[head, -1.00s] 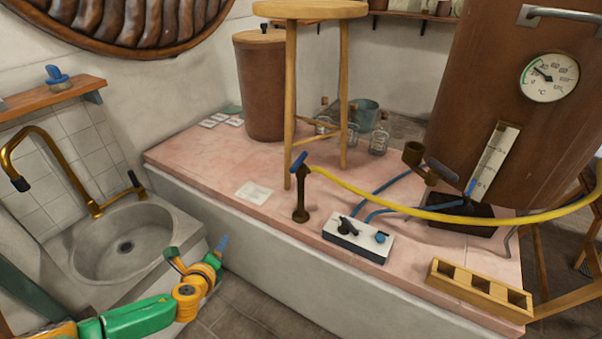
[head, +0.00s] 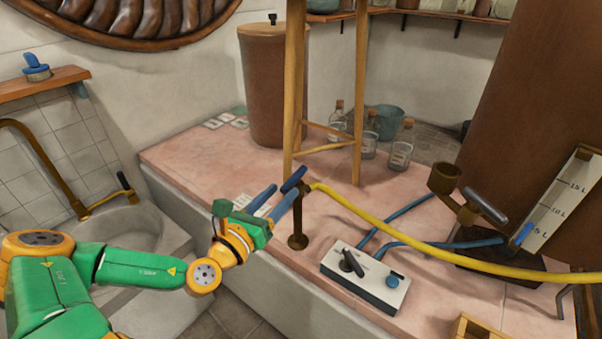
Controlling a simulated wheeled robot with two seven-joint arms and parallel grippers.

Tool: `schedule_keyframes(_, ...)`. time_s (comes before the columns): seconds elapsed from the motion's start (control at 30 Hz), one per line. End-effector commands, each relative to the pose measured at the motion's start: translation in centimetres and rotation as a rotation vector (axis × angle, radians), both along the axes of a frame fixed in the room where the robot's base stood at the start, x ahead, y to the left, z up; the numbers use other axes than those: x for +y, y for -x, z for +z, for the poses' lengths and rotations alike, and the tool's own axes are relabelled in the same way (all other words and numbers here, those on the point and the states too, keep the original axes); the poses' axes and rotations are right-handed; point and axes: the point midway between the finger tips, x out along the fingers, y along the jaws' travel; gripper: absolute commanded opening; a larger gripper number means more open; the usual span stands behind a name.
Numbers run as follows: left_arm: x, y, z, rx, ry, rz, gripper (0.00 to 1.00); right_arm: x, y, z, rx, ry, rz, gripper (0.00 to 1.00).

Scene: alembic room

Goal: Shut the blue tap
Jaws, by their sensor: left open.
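The blue tap is a dark brown standpipe (head: 298,226) with a blue lever (head: 293,180) on top. It stands upright on the pink tiled platform, near its front edge. The lever slants up to the right, and a yellow hose (head: 400,236) runs off to the right from the tap's top. My left gripper (head: 286,190) is open and empty. Its two blue fingers point up and right, just left of the tap. The right-hand finger's tip is close below the lever; I cannot tell whether they touch. My right gripper is out of view.
A wooden stool (head: 294,100) stands behind the tap. A white control box (head: 362,280) with a black knob and blue tubes sits to the right. A large brown vessel (head: 535,110) has its own grey-levered tap (head: 486,205). A stone sink (head: 140,250) is at left.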

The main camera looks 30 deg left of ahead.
Motion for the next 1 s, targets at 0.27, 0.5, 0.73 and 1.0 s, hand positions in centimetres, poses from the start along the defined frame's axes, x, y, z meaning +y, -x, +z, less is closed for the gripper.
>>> schedule_keyframes(0.27,0.2,-4.1,0.2,-0.005,0.008,0.002,0.53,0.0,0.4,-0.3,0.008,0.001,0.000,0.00)
schedule_keyframes(0.5,0.3,-6.3,0.0,0.000,0.006,0.000,0.53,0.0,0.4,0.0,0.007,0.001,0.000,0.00)
schedule_keyframes(0.73,0.2,-6.6,-0.1,0.002,0.004,-0.001,0.53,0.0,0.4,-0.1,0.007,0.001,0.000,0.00)
schedule_keyframes(1.0,0.2,-6.6,-0.1,0.002,0.004,-0.001,0.00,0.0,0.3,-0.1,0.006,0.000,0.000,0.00)
